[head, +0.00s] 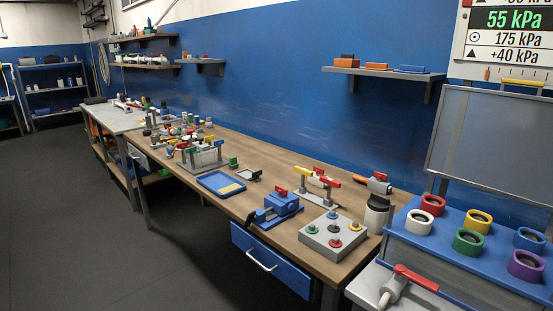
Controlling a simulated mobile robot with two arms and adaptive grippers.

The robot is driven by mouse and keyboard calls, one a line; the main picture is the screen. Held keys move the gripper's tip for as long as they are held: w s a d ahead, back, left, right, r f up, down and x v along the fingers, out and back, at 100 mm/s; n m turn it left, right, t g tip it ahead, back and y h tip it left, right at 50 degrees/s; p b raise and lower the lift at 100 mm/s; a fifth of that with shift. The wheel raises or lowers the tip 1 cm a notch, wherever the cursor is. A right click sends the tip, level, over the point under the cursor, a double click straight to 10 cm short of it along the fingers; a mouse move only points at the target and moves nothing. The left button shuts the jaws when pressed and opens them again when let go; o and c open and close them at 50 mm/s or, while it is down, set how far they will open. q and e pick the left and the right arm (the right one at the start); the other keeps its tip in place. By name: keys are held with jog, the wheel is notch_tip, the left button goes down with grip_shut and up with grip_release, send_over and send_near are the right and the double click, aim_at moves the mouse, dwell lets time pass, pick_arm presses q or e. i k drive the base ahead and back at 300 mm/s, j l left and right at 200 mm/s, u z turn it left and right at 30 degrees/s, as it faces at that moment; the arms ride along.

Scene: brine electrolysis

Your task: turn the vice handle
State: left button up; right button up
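A blue vice (285,203) stands near the front edge of the long wooden bench, in the middle of the head view. A dark part (257,216), possibly its handle, shows at its left end; it is too small to make out its exact angle. A small red piece (281,190) sits on top of the vice. Neither of my grippers is in the head view, and nothing touches the vice from outside.
A grey box with coloured knobs (333,236) stands right of the vice, and a blue tray (221,183) lies to its left. A blue drawer (270,262) is below the bench (215,215). A red-handled valve (415,277) is at front right. The floor (80,220) at left is clear.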

aim_at(251, 218)
jog(key=z, duration=0.25)
jog(key=i+j+z, duration=0.1)
jog(key=j+z, duration=0.85)
jog(key=j, duration=0.15)
